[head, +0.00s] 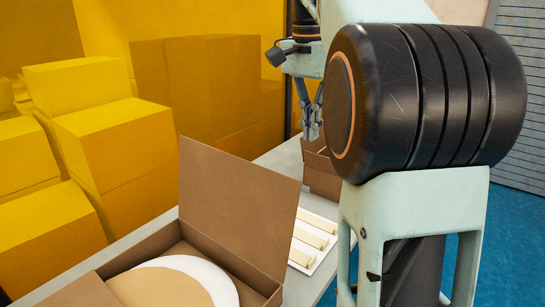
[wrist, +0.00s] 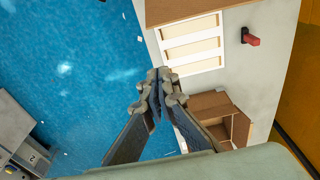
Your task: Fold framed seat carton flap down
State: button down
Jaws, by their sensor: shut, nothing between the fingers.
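A brown carton (head: 262,283) stands open in the head view's foreground, holding a round seat (head: 182,287) in white and tan. Its tall flap (head: 245,200) stands up, leaning slightly, along the far right side. A brown carton edge (wrist: 195,8) also shows at the top of the wrist view. My gripper (head: 311,128) is beyond the flap, above a smaller brown box (head: 322,176), and apart from the flap. In the wrist view my gripper (wrist: 161,80) has its fingertips together with nothing between them. The flap hides part of the table behind it.
A white tray (wrist: 194,69) with cream bars lies between the carton and the smaller open box (wrist: 240,126). A red knob-like object (wrist: 251,39) sits on the grey table (wrist: 265,85). Cartons (head: 115,130) are stacked behind yellow panels. Blue floor (head: 510,235) is open at the right.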

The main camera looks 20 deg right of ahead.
notch_tip(320, 180, down, 10)
jog(key=d+b, duration=0.1)
jog(key=b, duration=0.1)
jog(key=shift+s+a+r, duration=0.25)
jog(key=shift+s+a, duration=0.2)
jog(key=shift+a, duration=0.3)
jog(key=shift+s+a+r, duration=0.25)
jog(key=shift+s+a, duration=0.15)
jog(key=shift+a, duration=0.35)
